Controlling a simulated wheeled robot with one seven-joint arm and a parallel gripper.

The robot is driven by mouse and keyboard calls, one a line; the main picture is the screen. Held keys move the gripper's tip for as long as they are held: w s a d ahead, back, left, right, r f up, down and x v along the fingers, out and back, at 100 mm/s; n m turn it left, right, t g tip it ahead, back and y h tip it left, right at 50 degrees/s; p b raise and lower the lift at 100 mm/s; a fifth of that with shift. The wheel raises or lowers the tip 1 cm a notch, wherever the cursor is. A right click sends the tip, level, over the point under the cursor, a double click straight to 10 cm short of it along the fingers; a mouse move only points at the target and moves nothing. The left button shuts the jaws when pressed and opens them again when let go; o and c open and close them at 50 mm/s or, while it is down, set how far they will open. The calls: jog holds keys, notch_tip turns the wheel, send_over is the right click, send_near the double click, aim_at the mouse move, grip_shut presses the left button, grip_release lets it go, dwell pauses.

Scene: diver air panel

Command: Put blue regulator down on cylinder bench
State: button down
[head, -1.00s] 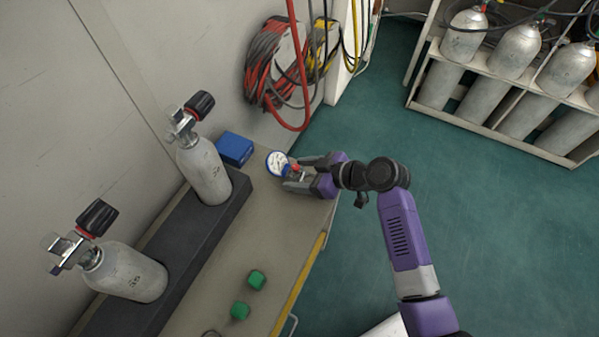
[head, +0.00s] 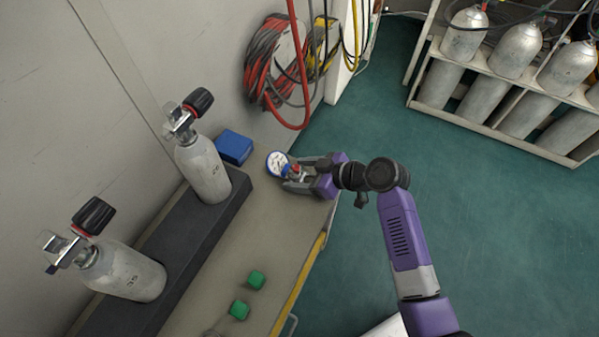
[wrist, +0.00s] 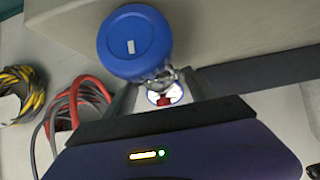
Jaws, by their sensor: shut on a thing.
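The blue regulator (head: 277,163) has a round blue rim and a white gauge-like face in the head view. Its blue round back (wrist: 134,40) and a metal fitting with a red part show in the wrist view. My gripper (head: 293,172) is shut on the regulator, over the far end of the cylinder bench (head: 262,222). Whether the regulator touches the bench top cannot be told. The grey bench top (wrist: 220,25) also shows close by in the wrist view.
A blue box (head: 235,147) lies left of the regulator. Two grey cylinders (head: 204,170) with black knobs stand in a dark block (head: 190,255). Hoses (head: 275,65) hang behind. The bench middle is clear.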

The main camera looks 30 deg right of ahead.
jog(key=shift+c, duration=1)
grip_release()
jog(key=shift+f, duration=0.1)
jog(key=shift+p+v, duration=0.3)
jog(key=shift+v, duration=3.7)
